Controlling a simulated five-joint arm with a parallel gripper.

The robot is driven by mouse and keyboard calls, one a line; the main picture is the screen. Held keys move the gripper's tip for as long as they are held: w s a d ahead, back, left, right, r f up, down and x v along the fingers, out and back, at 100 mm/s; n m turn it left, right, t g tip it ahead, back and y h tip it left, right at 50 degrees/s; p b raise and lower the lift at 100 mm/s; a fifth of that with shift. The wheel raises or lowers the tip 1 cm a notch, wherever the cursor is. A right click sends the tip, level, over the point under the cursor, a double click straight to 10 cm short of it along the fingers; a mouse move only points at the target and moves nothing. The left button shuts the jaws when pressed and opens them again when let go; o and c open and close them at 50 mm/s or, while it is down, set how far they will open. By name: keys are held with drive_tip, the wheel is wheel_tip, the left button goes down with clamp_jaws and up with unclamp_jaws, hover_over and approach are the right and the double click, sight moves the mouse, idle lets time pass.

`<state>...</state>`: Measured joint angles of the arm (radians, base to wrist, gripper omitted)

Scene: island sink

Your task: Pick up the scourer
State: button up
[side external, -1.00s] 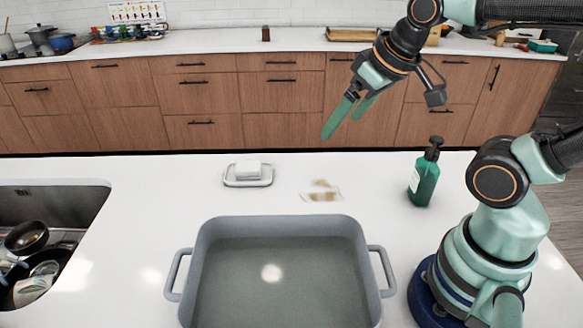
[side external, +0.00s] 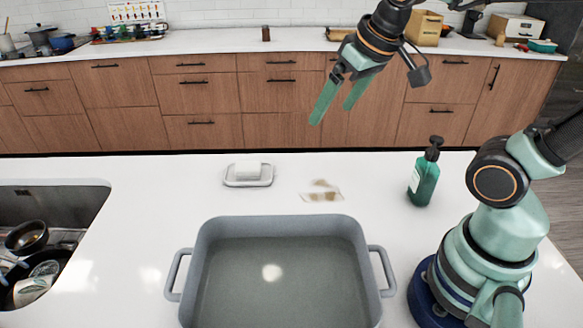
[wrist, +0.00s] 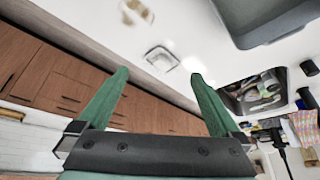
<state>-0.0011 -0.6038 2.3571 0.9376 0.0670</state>
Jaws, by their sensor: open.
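A white block (side external: 248,169) lies in a small pale dish (side external: 265,182) on the white counter, behind the grey tub. It may be the scourer, but I cannot tell it from soap. The dish also shows in the wrist view (wrist: 161,58), just beyond and between my fingertips. A thin, flat patch with brown marks (side external: 322,191) lies to the dish's right; what it is is unclear. My gripper (side external: 331,115) is open and empty, raised well above the counter, to the right of the dish in the side view. Its green fingers are spread in the wrist view (wrist: 159,73).
A grey two-handled tub (side external: 208,232) stands at the front of the counter. A green pump bottle (side external: 424,178) stands right, near my base. A sink (side external: 45,205) holding pans and dishes is at the left.

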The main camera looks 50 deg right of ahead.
drive_tip(key=w+r+m+g, duration=0.2)
drive_tip(key=w, duration=0.7)
drive_tip(key=m+g, duration=0.3)
drive_tip(key=m, duration=0.3)
hover_over(248, 165)
wheel_tip(248, 165, down, 16)
drive_tip(key=f, duration=0.6)
drive_tip(key=shift+w+d+f, duration=0.1)
drive_tip(key=shift+d+f, duration=0.15)
drive_tip(key=shift+f, duration=0.1)
drive_tip(key=shift+a+f, duration=0.15)
drive_tip(key=shift+f, duration=1.15)
drive_tip(key=shift+a+f, duration=0.1)
drive_tip(key=shift+f, duration=1.15)
drive_tip(key=c, duration=1.2)
wheel_tip(248, 165, up, 20)
drive_tip(key=shift+r, duration=0.1)
